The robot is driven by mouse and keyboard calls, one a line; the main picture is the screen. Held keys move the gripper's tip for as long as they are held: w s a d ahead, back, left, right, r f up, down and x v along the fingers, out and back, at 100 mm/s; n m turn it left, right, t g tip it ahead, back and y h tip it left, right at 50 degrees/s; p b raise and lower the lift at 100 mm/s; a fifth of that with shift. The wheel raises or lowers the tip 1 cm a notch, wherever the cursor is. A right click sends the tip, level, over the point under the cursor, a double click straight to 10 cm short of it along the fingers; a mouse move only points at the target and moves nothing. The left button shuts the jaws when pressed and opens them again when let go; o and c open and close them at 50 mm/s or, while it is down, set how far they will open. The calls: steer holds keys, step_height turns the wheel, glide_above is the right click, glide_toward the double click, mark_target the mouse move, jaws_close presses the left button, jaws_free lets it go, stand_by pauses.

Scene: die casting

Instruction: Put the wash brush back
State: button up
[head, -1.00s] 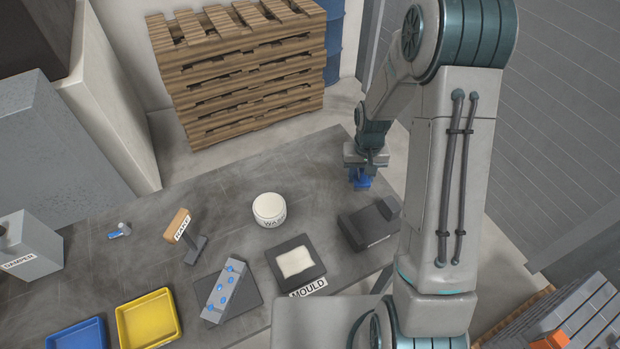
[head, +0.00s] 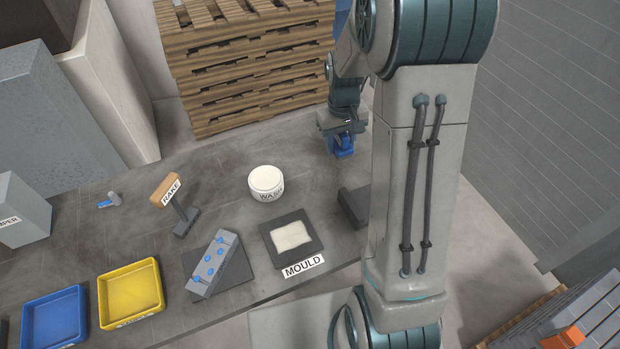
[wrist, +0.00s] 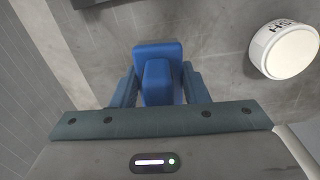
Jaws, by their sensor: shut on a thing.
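My gripper (head: 342,131) is shut on a blue block-shaped thing, which I take to be the wash brush (head: 343,149). In the wrist view the brush (wrist: 157,52) has a raised grip between the two fingers of my gripper (wrist: 160,88) and a wider blue part beyond. Its underside is hidden. It hangs over the far right part of the table; I cannot tell its exact height. The round white WASH pot (head: 266,184) stands to the left and nearer in the head view. The pot also shows at the right of the wrist view (wrist: 285,50).
A tray marked MOULD (head: 271,250) lies in front of the pot. A dark block (head: 352,207) is partly hidden by my arm. The RAKE (head: 168,190), a yellow tray (head: 131,318) and a blue tray (head: 54,345) are at left. Pallets (head: 250,80) are stacked behind the table (head: 225,160).

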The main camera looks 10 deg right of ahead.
steer(key=s+d+r+b, duration=0.1)
steer(key=s+d+b, duration=0.1)
steer(key=d+b, duration=0.15)
steer(key=n, duration=0.1)
glide_above(312, 166)
step_height(312, 166, down, 6)
steer(key=shift+r+b, duration=0.1)
steer(key=shift+b, duration=0.2)
steer(key=shift+f, duration=2.05)
steer(key=shift+f, duration=0.15)
steer(key=o, duration=0.9)
steer(key=shift+o, duration=0.2)
steer(key=shift+s, duration=0.1)
